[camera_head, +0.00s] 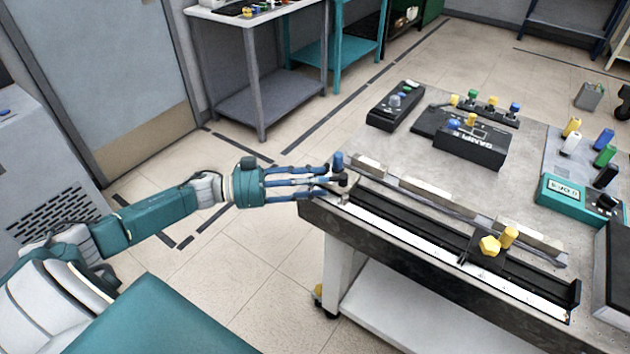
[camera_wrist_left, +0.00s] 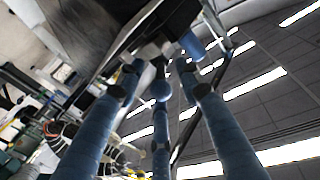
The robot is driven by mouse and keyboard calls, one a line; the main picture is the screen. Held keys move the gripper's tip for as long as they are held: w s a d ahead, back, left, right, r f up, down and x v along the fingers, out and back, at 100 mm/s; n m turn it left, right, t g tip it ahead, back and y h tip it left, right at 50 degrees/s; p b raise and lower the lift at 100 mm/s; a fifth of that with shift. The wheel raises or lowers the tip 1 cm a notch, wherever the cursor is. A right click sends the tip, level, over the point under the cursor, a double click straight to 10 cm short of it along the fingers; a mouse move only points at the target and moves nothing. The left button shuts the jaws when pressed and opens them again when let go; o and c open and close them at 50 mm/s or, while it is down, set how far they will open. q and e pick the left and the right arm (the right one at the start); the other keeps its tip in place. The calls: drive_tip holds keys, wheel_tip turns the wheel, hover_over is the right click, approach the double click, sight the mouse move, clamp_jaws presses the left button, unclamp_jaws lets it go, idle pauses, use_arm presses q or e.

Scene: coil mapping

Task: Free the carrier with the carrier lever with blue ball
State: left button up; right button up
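The carrier lever with the blue ball (camera_head: 338,160) stands at the left end of the long black rail (camera_head: 420,220) on the workbench. Its carrier (camera_head: 342,184) is small in the head view and partly hidden by my fingers. My left gripper (camera_head: 326,181) reaches in from the left, with its long blue fingers extended and their tips right at the lever. Whether they touch it is unclear. In the left wrist view the gripper (camera_wrist_left: 160,72) has its fingers apart, with a blue knob (camera_wrist_left: 192,46) just beyond the tips. My right gripper is not in view.
A second carrier with yellow knobs (camera_head: 490,246) sits farther right on the rail. Black boxes with coloured knobs (camera_head: 472,146) and a teal meter (camera_head: 570,203) stand behind on the bench (camera_head: 400,160). Floor is clear left of the bench.

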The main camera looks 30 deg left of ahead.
use_arm(q)
drive_tip(key=v, duration=1.2)
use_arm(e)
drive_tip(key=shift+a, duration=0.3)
use_arm(q)
drive_tip(key=shift+d, duration=0.1)
drive_tip(key=w+a+f+n+t+y, duration=0.1)
drive_tip(key=a+f+n+t+y, duration=0.2)
drive_tip(key=f, duration=0.7)
drive_tip(key=a+f+n+y, duration=0.25)
drive_tip(key=f+y, duration=0.25)
drive_tip(key=f, duration=0.5)
drive_tip(key=s+d+f+n+g+y, duration=0.1)
drive_tip(key=s+f+n+y, duration=0.2)
drive_tip(key=f, duration=0.6)
drive_tip(key=s+d+f+n+g+y, duration=0.1)
drive_tip(key=s+f+g+y, duration=0.1)
drive_tip(key=s+f, duration=0.5)
drive_tip(key=s+d+f+g+y, duration=0.2)
drive_tip(key=s+d+f+g, duration=0.3)
drive_tip(key=s+f, duration=0.75)
drive_tip(key=s+d+f+g, duration=0.2)
drive_tip(key=s+d+f, duration=0.3)
drive_tip(key=s+d, duration=0.2)
drive_tip(key=s+d+f+g, duration=0.3)
drive_tip(key=s+d, duration=0.5)
drive_tip(key=s, duration=0.3)
drive_tip(key=shift+s+d+f+n+h, duration=0.25)
drive_tip(key=shift+f+n+h, duration=0.15)
drive_tip(key=shift+f, duration=0.45)
